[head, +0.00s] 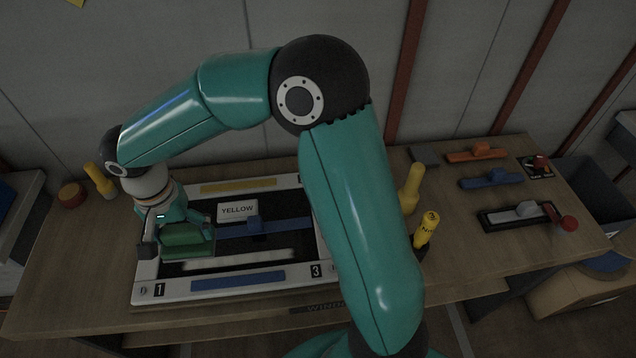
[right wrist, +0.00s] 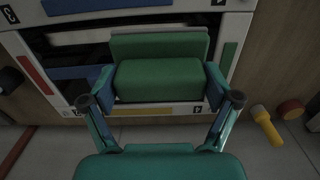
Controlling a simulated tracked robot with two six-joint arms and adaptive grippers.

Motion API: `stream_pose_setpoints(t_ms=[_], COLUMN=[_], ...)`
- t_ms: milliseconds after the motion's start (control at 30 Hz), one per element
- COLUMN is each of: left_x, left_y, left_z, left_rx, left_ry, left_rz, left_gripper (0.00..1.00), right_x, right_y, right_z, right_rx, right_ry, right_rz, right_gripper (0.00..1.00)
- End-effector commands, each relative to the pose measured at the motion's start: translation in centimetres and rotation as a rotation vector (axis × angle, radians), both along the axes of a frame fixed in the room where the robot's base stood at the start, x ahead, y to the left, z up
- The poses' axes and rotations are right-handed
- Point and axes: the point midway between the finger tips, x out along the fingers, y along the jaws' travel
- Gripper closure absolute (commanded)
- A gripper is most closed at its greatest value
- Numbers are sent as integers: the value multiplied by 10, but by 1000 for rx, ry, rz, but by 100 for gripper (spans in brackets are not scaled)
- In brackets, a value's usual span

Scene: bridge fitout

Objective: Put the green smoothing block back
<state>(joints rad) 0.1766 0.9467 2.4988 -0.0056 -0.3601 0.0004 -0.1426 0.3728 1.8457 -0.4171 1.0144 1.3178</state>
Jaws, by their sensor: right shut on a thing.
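The green smoothing block (head: 187,250) is over the left part of the white-framed panel (head: 145,268), near its corner marked 1. My right gripper (head: 182,238) is shut on it. In the right wrist view the green block (right wrist: 158,82) sits between the two fingers of the gripper (right wrist: 159,86), with a flat green part (right wrist: 158,45) behind it. I cannot tell whether the block touches the panel. My left gripper is not in view.
A blue tool (head: 285,225) and a YELLOW card (head: 237,209) lie on the panel. Further right on the bench are an orange tool (head: 476,153), a blue tool (head: 490,179), and a grey tool (head: 527,209) in a black tray (head: 492,221).

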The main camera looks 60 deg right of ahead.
Motion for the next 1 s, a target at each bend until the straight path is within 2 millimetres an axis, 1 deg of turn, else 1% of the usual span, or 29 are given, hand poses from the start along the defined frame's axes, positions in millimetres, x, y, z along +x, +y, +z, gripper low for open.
stream_pose_setpoints(t_ms=[67, 167, 233, 267, 367, 467, 500, 533, 567, 600, 667, 700, 767, 800, 867, 900, 967, 1000], left_x=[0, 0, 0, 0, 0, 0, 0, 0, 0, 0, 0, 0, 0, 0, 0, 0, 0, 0], left_y=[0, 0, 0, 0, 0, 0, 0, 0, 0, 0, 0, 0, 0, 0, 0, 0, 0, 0], left_z=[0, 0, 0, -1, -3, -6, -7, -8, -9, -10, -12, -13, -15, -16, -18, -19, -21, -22], left_rx=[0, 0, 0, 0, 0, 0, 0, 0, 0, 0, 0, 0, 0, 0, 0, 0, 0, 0], left_ry=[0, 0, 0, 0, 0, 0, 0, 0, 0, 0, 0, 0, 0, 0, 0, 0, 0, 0], left_rz=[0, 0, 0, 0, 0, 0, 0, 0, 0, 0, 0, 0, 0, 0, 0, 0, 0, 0], left_gripper=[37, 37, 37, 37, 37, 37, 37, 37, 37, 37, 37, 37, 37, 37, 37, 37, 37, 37], right_x=[-6, 0, 6, 9, 16, 19, 19, 18, 16, 12, 5, -2, -14, -23, -39, -50, -69, -82], right_y=[-2, -7, -15, -21, -53, -94, -113, -128, -143, -164, -196, -218, -248, -268, -297, -316, -342, -359], right_z=[3, 20, 32, 37, 51, 62, 67, 70, 73, 76, 81, 84, 88, 91, 94, 96, 98, 99], right_rx=[-2, -7, -11, -12, -15, -20, -21, -22, -24, -26, -29, -32, -35, -36, -38, -41, -45, -45], right_ry=[-6, -12, -15, -15, -14, -13, -13, -13, -13, -13, -11, -11, -9, -9, -8, -7, -5, -4], right_rz=[-27, -105, -161, -194, -323, -468, -529, -577, -626, -690, -788, -851, -940, -999, -1084, -1138, -1216, -1264], right_gripper=[45, 45, 45, 45, 45, 45, 45, 45, 45, 45, 45, 45, 45, 45, 45, 45, 45, 45])
